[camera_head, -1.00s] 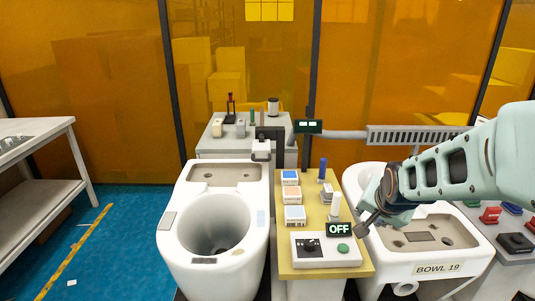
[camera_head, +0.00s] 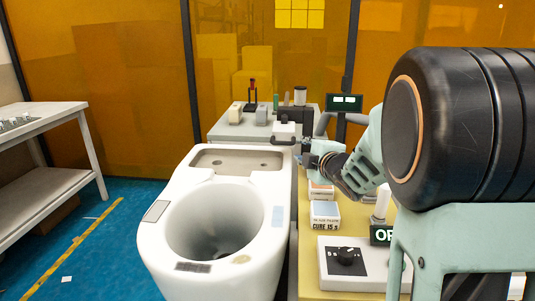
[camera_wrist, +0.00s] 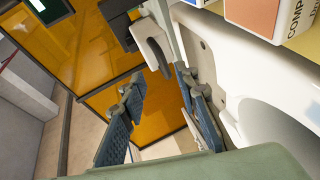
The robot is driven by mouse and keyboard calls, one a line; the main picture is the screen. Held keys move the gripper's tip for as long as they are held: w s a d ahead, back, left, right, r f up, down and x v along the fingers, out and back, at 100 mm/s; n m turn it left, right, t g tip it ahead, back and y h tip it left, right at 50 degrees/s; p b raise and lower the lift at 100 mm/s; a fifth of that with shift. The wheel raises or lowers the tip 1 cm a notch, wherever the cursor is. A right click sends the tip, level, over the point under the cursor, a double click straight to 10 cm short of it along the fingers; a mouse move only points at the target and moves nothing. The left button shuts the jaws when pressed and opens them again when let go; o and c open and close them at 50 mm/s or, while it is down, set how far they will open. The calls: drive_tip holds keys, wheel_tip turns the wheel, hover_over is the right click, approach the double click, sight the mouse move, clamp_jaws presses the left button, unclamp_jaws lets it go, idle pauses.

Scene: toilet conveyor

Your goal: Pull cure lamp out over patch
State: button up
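What looks like the cure lamp, a small white box (camera_head: 284,129) with a dark bar below it, stands behind the white toilet (camera_head: 153,238). My gripper (camera_head: 303,150) is just right of the lamp in the head view, partly hidden by my arm. In the wrist view, the two fingers (camera_wrist: 160,118) are spread apart with nothing between them. A white hooked part (camera_wrist: 153,45), apparently the lamp's handle, lies just beyond them. The toilet rim bears a light-blue patch (camera_head: 278,216), a grey one (camera_head: 155,211) and a dark one (camera_head: 193,267); I cannot tell which is meant.
A grey table (camera_head: 222,131) with tools stands behind. A shelf (camera_head: 40,138) is at the left. My arm hides the second bowl.

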sight(284, 144)
drive_tip(key=shift+n+y, duration=0.4)
drive_tip(key=shift+n, duration=0.4)
drive_tip(key=x, duration=0.8)
drive_tip(key=a+b+x, duration=0.1)
drive_tip(key=x, duration=0.3)
drive_tip(key=shift+a, duration=0.15)
drive_tip(key=shift+c, duration=0.7)
drive_tip(key=shift+s, duration=0.1)
clamp_jaws()
